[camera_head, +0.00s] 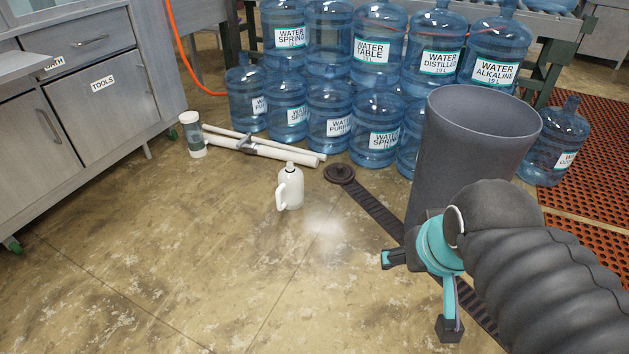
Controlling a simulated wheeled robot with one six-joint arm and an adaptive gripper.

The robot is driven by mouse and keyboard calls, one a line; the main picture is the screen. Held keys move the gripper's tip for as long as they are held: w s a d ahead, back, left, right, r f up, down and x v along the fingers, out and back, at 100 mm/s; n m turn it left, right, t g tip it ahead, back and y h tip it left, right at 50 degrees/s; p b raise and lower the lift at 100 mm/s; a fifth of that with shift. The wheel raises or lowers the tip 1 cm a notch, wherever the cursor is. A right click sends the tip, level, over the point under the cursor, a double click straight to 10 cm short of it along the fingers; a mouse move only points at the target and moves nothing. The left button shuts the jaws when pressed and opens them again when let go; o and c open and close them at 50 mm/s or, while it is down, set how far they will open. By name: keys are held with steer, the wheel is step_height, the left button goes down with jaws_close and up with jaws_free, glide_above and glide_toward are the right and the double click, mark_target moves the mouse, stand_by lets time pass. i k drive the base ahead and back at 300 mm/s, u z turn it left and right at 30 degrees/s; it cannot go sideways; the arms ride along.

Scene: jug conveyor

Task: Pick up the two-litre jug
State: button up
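The white jug (291,188) with a side handle and a cap stands upright on the concrete floor, near the middle of the view. Its handle faces left. My gripper (418,297) is at the lower right, in front of and to the right of the jug, well apart from it. Its two teal fingers with dark tips are spread wide, and nothing is between them. Part of my arm covers the lower right corner.
Large blue water bottles (377,127) stand in rows behind. A tall grey bin (470,145) stands between my arm and the bottles. A dark floor strip (375,210) runs right of the jug. Floor at left front is clear.

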mark_target(290, 191)
steer(key=u, duration=1.65)
steer(key=i, duration=2.5)
steer(key=z, duration=3.05)
